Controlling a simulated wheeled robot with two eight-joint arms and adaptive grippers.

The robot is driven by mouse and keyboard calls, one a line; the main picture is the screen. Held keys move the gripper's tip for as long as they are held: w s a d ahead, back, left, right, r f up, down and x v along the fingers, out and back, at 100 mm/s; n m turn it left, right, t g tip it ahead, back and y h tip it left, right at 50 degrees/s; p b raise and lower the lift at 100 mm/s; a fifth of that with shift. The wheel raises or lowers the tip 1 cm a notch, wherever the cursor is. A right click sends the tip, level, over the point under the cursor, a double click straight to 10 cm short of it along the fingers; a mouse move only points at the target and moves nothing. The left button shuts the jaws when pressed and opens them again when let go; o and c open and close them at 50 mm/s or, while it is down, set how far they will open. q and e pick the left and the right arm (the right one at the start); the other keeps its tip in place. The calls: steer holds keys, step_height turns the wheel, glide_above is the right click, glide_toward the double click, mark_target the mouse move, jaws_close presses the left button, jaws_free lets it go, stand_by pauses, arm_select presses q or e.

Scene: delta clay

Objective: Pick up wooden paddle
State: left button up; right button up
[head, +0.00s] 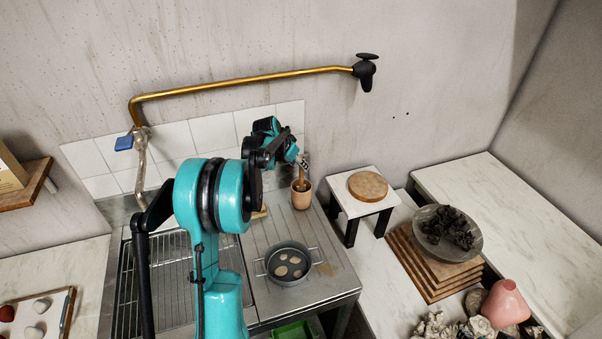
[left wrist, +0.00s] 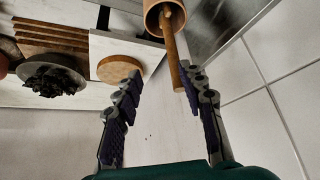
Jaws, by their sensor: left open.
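The wooden paddle (head: 301,179) stands in a wooden cup (head: 302,197) at the back right of the metal sink counter. My left gripper (head: 303,163) is at the paddle's upper end in the head view, partly hiding it. In the left wrist view the paddle (left wrist: 174,58) sticks out of the cup (left wrist: 152,17). My left gripper (left wrist: 163,72) is open there, and the paddle's free end shows between the fingertips, nearer the right finger. I cannot tell whether they touch. My right gripper is not in view.
A grey pan (head: 273,265) with round pieces sits in front of the cup. A small white stand (head: 343,195) with a round wooden board (head: 368,186) is to the right.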

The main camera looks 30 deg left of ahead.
arm_select(q)
glide_above(301, 180)
steer(key=w, duration=0.1)
steer(key=f, duration=0.7)
steer(key=shift+a+b, duration=0.2)
steer(key=shift+b, duration=0.1)
jaws_close()
